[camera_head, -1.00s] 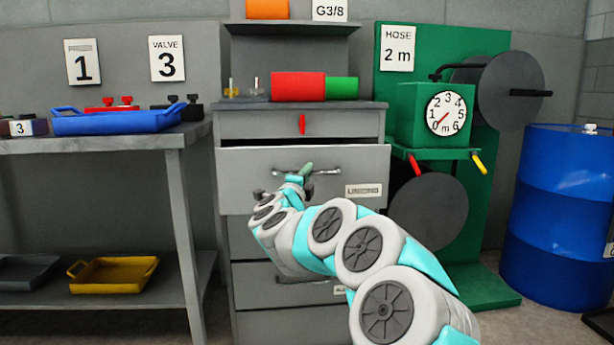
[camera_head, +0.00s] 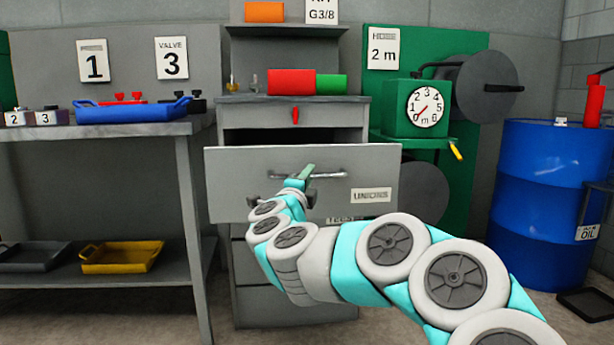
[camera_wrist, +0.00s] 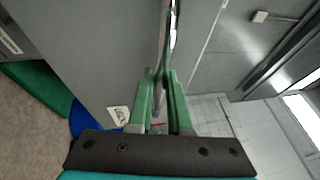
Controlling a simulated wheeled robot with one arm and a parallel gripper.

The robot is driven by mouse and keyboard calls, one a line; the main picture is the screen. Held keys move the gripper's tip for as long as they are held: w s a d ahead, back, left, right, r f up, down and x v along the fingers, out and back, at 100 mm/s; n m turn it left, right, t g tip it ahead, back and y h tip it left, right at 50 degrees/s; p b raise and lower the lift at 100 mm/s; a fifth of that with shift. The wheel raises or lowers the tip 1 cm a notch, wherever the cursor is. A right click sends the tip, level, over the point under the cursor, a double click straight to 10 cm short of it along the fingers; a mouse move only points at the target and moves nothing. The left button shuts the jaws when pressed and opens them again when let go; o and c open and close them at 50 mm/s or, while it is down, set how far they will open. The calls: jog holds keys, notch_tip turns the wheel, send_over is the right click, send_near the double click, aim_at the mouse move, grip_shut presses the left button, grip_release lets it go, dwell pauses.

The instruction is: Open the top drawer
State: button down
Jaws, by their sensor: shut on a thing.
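The grey drawer unit (camera_head: 225,105) stands in the middle of the head view. Its upper handled drawer (camera_head: 240,185), with a paper label at its right, is pulled out, its front well forward of the cabinet. This front also shows in the wrist view (camera_wrist: 90,50). A dark gap shows above it, but the inside is hidden. My gripper (camera_head: 308,172) is shut on the horizontal metal handle (camera_head: 335,174) of this drawer. In the wrist view my green fingers (camera_wrist: 160,75) close around the handle bar (camera_wrist: 164,35).
Above the drawer is a narrow panel with a red tab (camera_head: 295,115). A lower labelled drawer (camera_head: 347,219) is partly hidden by my arm. A workbench (camera_head: 150,131) stands left. A green hose stand (camera_head: 395,45) and blue barrel (camera_head: 545,180) stand right.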

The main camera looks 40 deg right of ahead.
jog(key=shift+s+a+f, duration=0.1)
jog(key=shift+s+a, duration=0.15)
jog(key=shift+s, duration=0.2)
jog(key=c, duration=0.8)
grip_release()
jog(key=shift+c, duration=0.2)
jog(key=shift+a, duration=0.1)
jog(key=v, duration=0.7)
jog(key=shift+s+a+p, duration=0.2)
jog(key=shift+p, duration=0.1)
